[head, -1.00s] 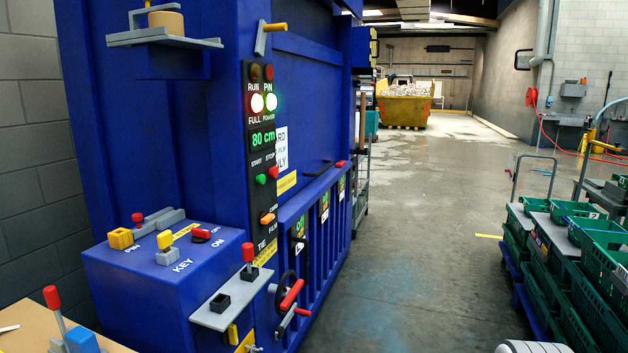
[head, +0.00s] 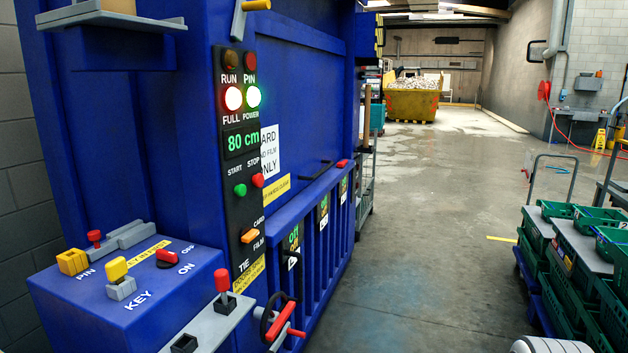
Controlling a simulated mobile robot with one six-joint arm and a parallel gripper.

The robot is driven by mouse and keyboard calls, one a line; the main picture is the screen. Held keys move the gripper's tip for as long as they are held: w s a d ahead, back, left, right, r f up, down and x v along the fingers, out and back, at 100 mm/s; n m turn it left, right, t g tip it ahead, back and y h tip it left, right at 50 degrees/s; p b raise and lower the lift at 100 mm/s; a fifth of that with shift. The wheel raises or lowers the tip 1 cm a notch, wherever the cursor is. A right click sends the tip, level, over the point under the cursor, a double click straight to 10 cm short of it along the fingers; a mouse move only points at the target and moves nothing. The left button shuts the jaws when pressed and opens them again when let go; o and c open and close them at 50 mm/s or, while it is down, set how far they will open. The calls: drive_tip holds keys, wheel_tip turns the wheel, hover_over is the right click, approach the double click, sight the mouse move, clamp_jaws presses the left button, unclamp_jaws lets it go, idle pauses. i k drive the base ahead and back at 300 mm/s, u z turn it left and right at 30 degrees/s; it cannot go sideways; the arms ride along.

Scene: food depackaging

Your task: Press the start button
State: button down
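The green start button (head: 240,190) is on the black control panel (head: 236,215) on the front of the blue machine (head: 180,150). It sits under the START label, to the left of and slightly below the red stop button (head: 258,180). The FULL lamp (head: 233,98) glows red-white and the POWER lamp (head: 253,97) glows green. The RUN and PIN lamps look dark.
A blue box (head: 130,290) with key, pin and on/off controls juts out at lower left. A red-handled lever (head: 222,285) and a handwheel (head: 278,318) stick out below the panel. Green crates (head: 570,255) stand at right. The floor (head: 430,240) between is clear.

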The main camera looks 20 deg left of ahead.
sight(241, 190)
drive_tip(key=u, duration=0.05)
drive_tip(key=i, duration=1)
drive_tip(key=u, duration=1)
